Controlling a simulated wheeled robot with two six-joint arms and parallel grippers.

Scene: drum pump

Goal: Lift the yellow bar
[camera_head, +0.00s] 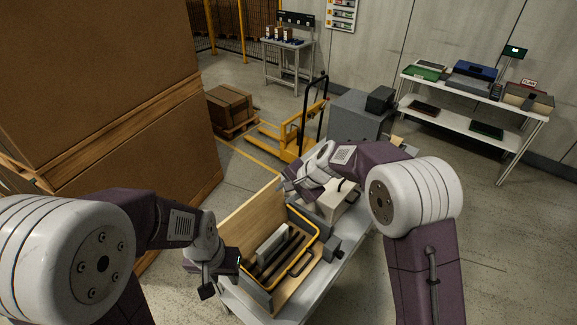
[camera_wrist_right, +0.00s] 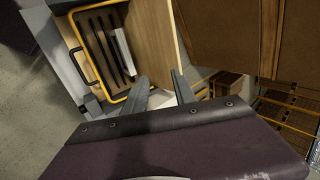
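The yellow bar (camera_head: 318,238) is a bent rail around the top of an open box-like unit with dark slats on the table. It also shows in the right wrist view (camera_wrist_right: 76,38). My right gripper (camera_wrist_right: 160,88) is open, with its two grey fingers apart near one end of the bar. In the head view it is above the far end of the unit (camera_head: 292,188), partly hidden by its own wrist. My left gripper (camera_head: 221,278) is open and empty, beside the near left side of the unit, apart from the bar.
A wooden panel (camera_head: 248,218) stands along the unit's left side. A pale block (camera_head: 271,243) lies among the slats. A light box (camera_head: 340,205) is behind on the grey table (camera_head: 347,243). Tall cartons (camera_head: 110,90) fill the left. A yellow pallet truck (camera_head: 290,135) stands beyond.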

